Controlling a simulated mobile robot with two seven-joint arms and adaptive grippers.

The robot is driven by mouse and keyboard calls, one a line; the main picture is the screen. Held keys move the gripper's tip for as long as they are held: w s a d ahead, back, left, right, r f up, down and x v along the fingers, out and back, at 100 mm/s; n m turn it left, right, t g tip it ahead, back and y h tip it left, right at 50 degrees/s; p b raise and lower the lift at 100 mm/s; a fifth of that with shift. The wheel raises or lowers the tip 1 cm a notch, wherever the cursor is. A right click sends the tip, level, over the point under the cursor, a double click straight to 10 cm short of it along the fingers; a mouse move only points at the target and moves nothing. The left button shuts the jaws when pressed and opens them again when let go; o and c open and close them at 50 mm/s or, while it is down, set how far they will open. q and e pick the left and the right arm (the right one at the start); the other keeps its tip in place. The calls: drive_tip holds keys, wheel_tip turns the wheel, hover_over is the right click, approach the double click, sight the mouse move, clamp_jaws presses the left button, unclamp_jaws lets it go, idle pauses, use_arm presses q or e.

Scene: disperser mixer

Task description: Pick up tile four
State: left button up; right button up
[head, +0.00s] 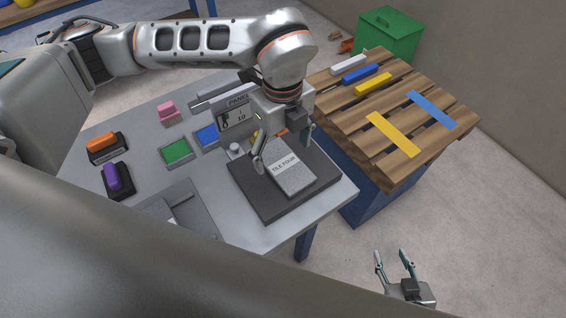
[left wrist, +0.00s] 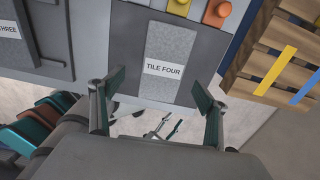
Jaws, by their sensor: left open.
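Tile four (head: 291,174) is a grey speckled slab with a white label reading TILE FOUR. It lies on a dark square plate (head: 265,203) at the right end of the grey table. My left gripper (head: 286,150) is above the tile, pointing down, with its fingers apart. In the left wrist view the tile (left wrist: 168,88) lies ahead of and between the two open fingers (left wrist: 155,115), with nothing held. My right gripper (head: 393,262) is at the lower right of the head view, away from the table, with its fingers apart and empty.
A panel display (head: 235,118) stands behind the plate. Green (head: 176,150) and blue (head: 207,135) pads lie to its left. A slatted wooden pallet (head: 398,105) with coloured bars and strips is on the right. A green bin (head: 388,33) stands behind.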

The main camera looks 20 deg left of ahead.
sight(284, 164)
use_arm(q)
drive_tip(key=f, duration=0.5)
drive_tip(key=shift+w, duration=0.35)
drive_tip(key=c, duration=1.6)
drive_tip(key=shift+r, duration=0.1)
drive_tip(key=shift+c, duration=0.2)
